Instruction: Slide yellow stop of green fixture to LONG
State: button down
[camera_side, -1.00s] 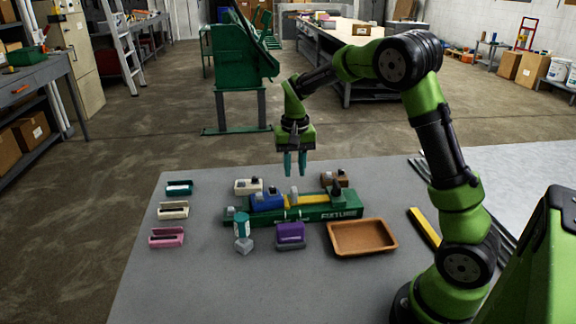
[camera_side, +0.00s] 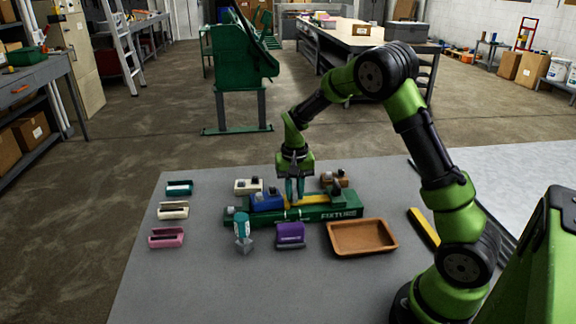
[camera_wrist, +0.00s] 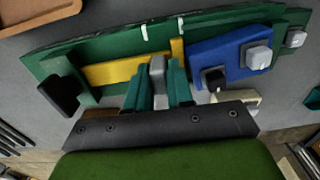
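The green fixture (camera_side: 320,214) lies across the table, its front lettered FIXTURE. Its yellow stop (camera_wrist: 110,73) is a long flat bar with a raised yellow end beside the blue block (camera_wrist: 228,55) and a grey upright knob (camera_wrist: 158,70). Two white marks show on the fixture's rail; the raised end is near the one closer to the blue block. No LONG label is readable. My gripper (camera_side: 295,190) is down at the fixture, also in the wrist view (camera_wrist: 160,82). Its teal fingers stand on both sides of the grey knob and appear closed against it.
A black knob (camera_wrist: 62,92) stands at the fixture's other end. A brown tray (camera_side: 361,238), a purple block (camera_side: 290,235) and a teal-and-grey piece (camera_side: 243,233) are in front. Beige (camera_side: 248,186) and brown (camera_side: 333,179) blocks stand behind. Coloured holders line the left.

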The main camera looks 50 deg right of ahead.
aim_at(311, 198)
jog(key=shift+s+d, duration=1.6)
jog(key=shift+d, duration=0.1)
jog(key=c, duration=1.4)
grip_release()
jog(key=shift+r, duration=0.1)
jog(key=shift+o, duration=0.2)
notch_tip(311, 198, up, 17)
jog(key=shift+a, duration=0.1)
